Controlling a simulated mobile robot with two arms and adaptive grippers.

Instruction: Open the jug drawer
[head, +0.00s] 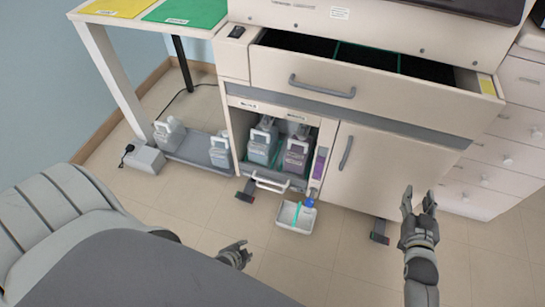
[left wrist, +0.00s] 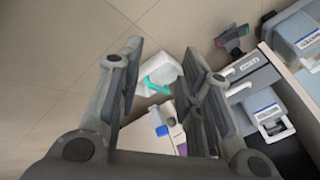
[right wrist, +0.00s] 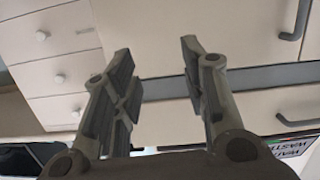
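The jug drawer (head: 283,184) is the low bay of the cabinet, with a light bar handle (head: 270,182) at its front. Two jugs with white caps stand inside, a grey-blue one (head: 260,150) and a purple-grey one (head: 294,156). My left gripper (head: 235,252) is low in front of the cabinet, to the left of and nearer than the handle, not touching it. The left wrist view shows it open and empty (left wrist: 160,55). My right gripper (head: 420,200) is in front of the cabinet's right door, open and empty in the right wrist view (right wrist: 156,55).
A white tray (head: 296,218) with a green strip and a blue-capped bottle sits in front of the bay. The wide upper drawer (head: 370,85) stands open above. A closed door (head: 385,165) is to the right. Jugs stand on a low tray (head: 195,150) at left. The floor nearer is clear.

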